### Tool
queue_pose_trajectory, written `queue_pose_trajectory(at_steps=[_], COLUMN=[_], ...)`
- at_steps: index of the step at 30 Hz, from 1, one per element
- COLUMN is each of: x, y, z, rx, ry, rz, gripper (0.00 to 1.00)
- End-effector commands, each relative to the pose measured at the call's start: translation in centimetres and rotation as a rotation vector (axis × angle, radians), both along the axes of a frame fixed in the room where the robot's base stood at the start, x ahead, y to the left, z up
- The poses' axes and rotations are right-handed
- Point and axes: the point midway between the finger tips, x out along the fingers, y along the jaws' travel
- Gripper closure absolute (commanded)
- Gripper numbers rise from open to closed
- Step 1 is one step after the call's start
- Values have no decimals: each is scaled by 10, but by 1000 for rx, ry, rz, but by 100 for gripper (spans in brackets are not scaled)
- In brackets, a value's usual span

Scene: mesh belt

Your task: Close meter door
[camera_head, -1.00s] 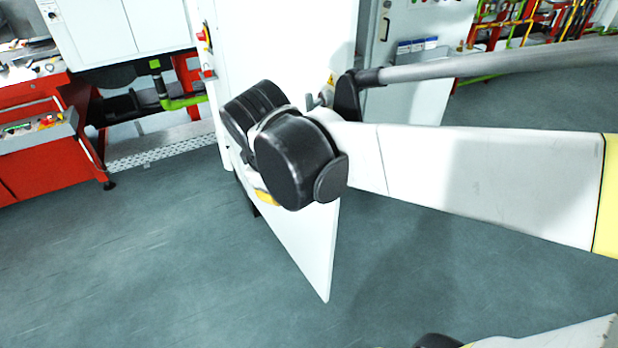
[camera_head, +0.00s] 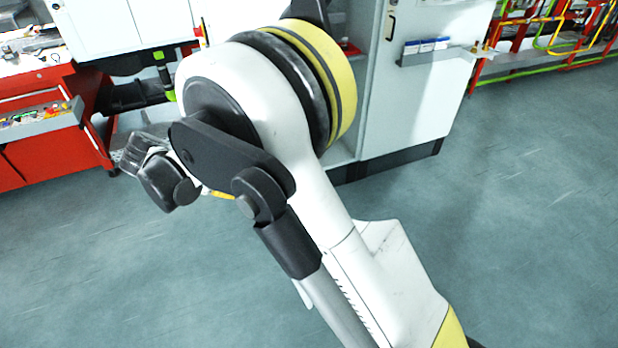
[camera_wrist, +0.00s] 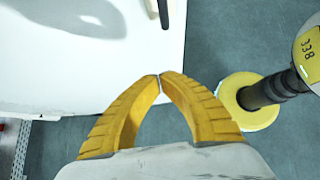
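The white meter door panel (camera_wrist: 70,60) fills the upper left of the wrist view, with a short dark handle-like bar (camera_wrist: 163,12) near its right edge. My gripper (camera_wrist: 160,76) shows as two yellow fingers with their tips together and nothing visible between them. The tips overlap the panel's lower right edge in the wrist view; I cannot tell whether they touch it. In the head view my large arm joint covers the middle, so most of the door and the gripper's fingers are hidden there.
A pale cabinet (camera_head: 425,85) with a document holder stands behind my arm. A red workbench (camera_head: 45,150) with tools is at the left. Red and yellow racks (camera_head: 545,45) stand at the back right. Grey floor (camera_head: 90,270) is clear at the lower left and right.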

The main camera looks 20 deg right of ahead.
Motion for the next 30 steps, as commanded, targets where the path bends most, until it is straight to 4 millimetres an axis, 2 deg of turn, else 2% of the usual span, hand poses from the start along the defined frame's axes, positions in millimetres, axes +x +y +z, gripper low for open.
queue_pose_trajectory(at_steps=[4,8,19,24,30], x=[1,2,8,10,12], y=[-4,-18,-73,-97,-109], z=[-7,-21,-77,-73,-72], rx=[-4,-4,-3,-3,-3], ry=[4,4,3,3,2], rz=[1,0,-1,-1,1], gripper=[100,100,100,100,100])
